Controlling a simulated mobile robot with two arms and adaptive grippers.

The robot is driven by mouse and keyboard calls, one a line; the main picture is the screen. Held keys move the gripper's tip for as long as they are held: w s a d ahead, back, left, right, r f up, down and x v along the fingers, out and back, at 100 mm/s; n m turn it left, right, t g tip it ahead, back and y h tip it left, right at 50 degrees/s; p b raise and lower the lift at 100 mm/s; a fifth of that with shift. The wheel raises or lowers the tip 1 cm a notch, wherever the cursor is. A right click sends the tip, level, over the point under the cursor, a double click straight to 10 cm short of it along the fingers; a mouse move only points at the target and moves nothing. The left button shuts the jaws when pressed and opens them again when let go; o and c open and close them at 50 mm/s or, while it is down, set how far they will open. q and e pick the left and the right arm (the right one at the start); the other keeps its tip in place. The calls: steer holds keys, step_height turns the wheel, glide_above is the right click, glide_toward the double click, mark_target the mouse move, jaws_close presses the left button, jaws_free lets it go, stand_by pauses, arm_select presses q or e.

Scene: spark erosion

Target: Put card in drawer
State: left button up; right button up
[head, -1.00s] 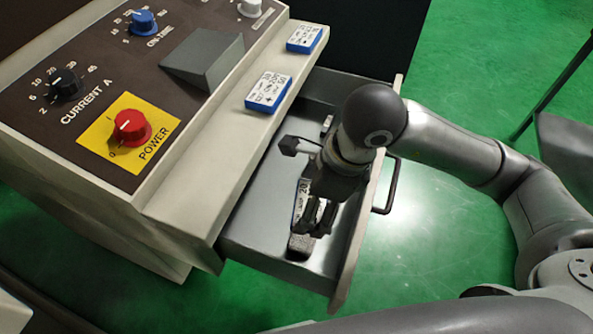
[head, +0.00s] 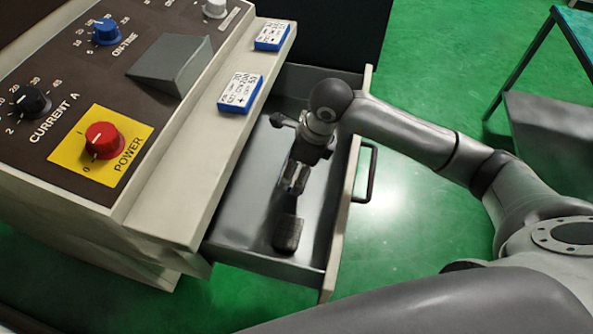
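The drawer (head: 235,237) is pulled out below the machine's console. Two blue-and-white cards lie on the ledge above it, a nearer one (head: 240,92) and a farther one (head: 272,34). My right gripper (head: 294,188) points down over the inside of the drawer, away from both ledge cards. Its fingers look close together, and I cannot tell whether anything is between them. The floor behind the gripper is partly hidden. My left gripper is out of view.
The drawer front has a dark handle (head: 367,172) on its right side. The console carries a red power knob (head: 103,140), other knobs and a grey wedge (head: 170,62). A table (head: 555,120) stands at the right. Green floor is clear beyond the drawer.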

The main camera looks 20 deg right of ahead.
mark_target(300, 167)
steer(key=shift+w+d+f, duration=0.15)
steer(key=shift+w+f, duration=0.2)
steer(key=shift+f, duration=0.15)
step_height(300, 167, down, 3)
steer(key=shift+w+d+p, duration=0.1)
steer(key=shift+p, duration=0.3)
steer(key=shift+f, duration=0.3)
steer(key=o, duration=0.8)
steer(key=shift+r, duration=0.2)
steer(key=v, duration=1.2)
